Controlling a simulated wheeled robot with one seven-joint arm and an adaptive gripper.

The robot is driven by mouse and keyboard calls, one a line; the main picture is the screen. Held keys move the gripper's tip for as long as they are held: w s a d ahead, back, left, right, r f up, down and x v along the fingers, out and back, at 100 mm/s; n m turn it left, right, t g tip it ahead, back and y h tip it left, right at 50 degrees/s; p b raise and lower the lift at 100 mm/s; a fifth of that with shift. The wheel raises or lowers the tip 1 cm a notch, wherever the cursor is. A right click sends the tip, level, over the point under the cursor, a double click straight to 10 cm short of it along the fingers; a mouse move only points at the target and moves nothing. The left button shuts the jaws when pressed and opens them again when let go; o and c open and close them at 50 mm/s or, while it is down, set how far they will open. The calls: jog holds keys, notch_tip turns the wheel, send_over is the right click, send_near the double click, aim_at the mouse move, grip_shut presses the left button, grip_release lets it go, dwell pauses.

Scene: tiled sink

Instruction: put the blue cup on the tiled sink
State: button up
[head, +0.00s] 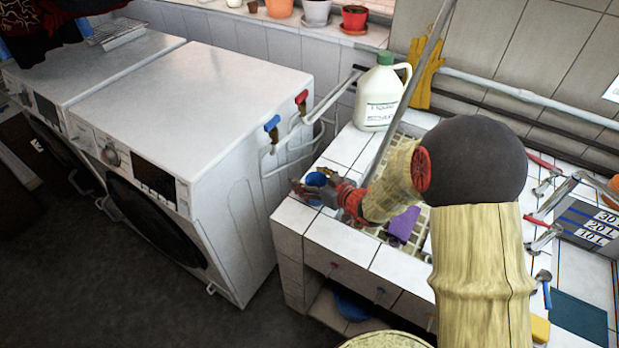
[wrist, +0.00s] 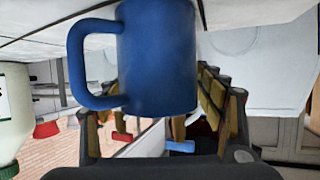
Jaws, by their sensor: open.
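The blue cup (head: 316,179) stands on the white tiles at the left corner of the tiled sink (head: 340,148). In the wrist view the scene is upside down, and the cup (wrist: 158,60) fills the upper middle with its handle to the left. My gripper (head: 322,190) is at the cup and partly hides it in the head view. In the wrist view my gripper (wrist: 160,125) is open, with a finger low on each side of the cup. I cannot tell whether either finger touches it.
A white soap jug (head: 381,95) stands behind the cup on the sink. A purple sponge (head: 403,225) lies in the basin. Two washing machines (head: 205,70) are to the left, with red and blue taps (head: 272,125) near the sink. Several tools lie on the right.

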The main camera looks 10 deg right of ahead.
jog(key=p+v, duration=0.4)
jog(key=v, duration=0.8)
jog(key=s+d+r+m+g+h, duration=0.1)
jog(key=d+r+m+h, duration=0.1)
jog(key=d+r+h, duration=0.35)
jog(key=s+d+r+m+g+h, duration=0.1)
jog(key=d+r+h, duration=0.1)
jog(key=r, duration=0.6)
jog(key=s+a+r+g, duration=0.1)
jog(key=s+a+r, duration=0.1)
jog(key=s, duration=0.5)
jog(key=s+a+r+m+g+y, duration=0.1)
jog(key=s+a+r+g, duration=0.1)
jog(key=s+a, duration=0.2)
jog(key=s+a+r+g+y, duration=0.1)
jog(key=s+a+r, duration=0.1)
jog(key=s, duration=0.8)
jog(key=shift+a+m+g, duration=0.3)
jog(key=shift+a+m, duration=0.1)
jog(key=shift+a, duration=0.2)
jog(key=shift+r, duration=0.1)
